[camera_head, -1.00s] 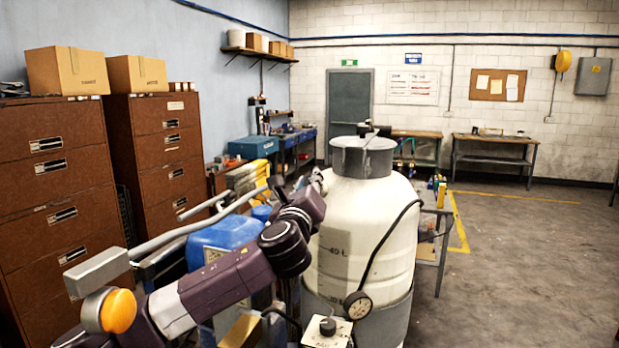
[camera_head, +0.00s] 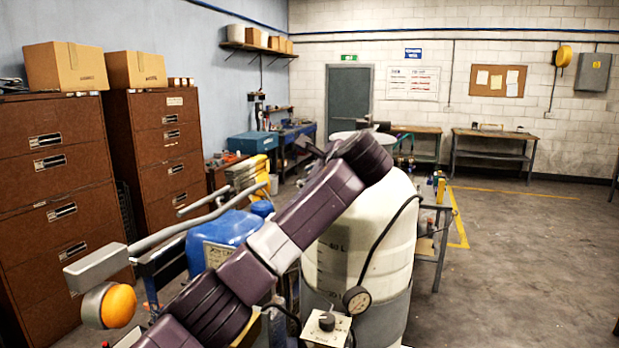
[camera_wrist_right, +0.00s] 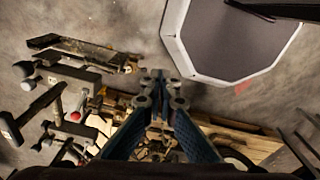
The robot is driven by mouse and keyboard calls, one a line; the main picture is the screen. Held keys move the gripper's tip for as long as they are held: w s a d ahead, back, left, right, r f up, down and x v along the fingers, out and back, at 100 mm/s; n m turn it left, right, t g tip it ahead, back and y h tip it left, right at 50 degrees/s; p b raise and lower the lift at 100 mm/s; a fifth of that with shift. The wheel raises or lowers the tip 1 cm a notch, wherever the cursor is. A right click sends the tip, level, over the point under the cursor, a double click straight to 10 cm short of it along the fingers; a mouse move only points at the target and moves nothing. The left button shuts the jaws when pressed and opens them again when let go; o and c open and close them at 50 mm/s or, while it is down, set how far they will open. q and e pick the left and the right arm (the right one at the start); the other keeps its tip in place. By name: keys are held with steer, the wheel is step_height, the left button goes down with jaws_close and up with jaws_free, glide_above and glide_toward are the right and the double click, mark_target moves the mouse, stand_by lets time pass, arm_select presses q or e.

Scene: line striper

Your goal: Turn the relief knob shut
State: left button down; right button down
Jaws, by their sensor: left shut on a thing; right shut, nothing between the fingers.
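The cream pressure tank (camera_head: 368,235) stands upright in a grey base in the middle of the head view. My left gripper (camera_head: 316,149) is beside the tank's top, mostly hidden. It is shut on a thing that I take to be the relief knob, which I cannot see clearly. A dark fitting (camera_head: 374,123) shows above the lid. My right gripper (camera_wrist_right: 160,92) is shut and empty in the right wrist view, pointing down over the floor.
A gauge (camera_head: 356,299) hangs on a black hose at the tank's front, by a pale box (camera_head: 328,330) with a black knob (camera_head: 327,321). A grey handlebar (camera_head: 185,225) and blue container (camera_head: 222,238) are to the left. Floor (camera_head: 520,270) on the right is clear.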

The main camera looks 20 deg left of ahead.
arm_select(q)
steer(key=shift+n+g, duration=0.3)
steer(key=shift+a, duration=0.1)
steer(key=c, duration=1.7)
jaws_free()
steer(key=shift+s, duration=0.1)
steer(key=v, duration=1.2)
